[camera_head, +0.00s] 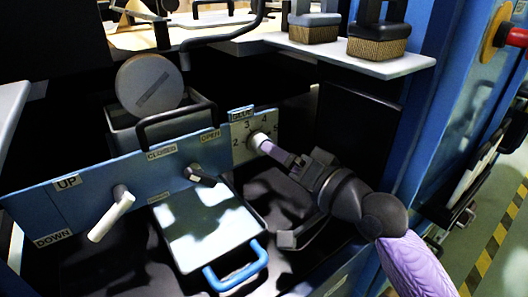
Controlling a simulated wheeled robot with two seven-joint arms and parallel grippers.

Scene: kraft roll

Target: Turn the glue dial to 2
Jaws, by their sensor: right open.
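The glue dial (256,138) is a small round knob on a pale plate marked 2, 3, 4 and 5, under a GLUE label. The 2 is at the lower left and the 3 and 4 are along the top. My right gripper (268,147) comes in from the lower right with its fingertips at the knob, and it is open. The fingers cover part of the knob, so I cannot tell which number it points to, nor whether they touch it. My left gripper is not in view.
Left on the blue panel are a white-handled UP/DOWN lever (112,214) and a dark CLOSED/OPEN lever (201,175). Below lies a flat tray with a blue handle (238,268). A grey lidded pot (150,84) stands behind. A shelf with two brushes (379,41) is above right.

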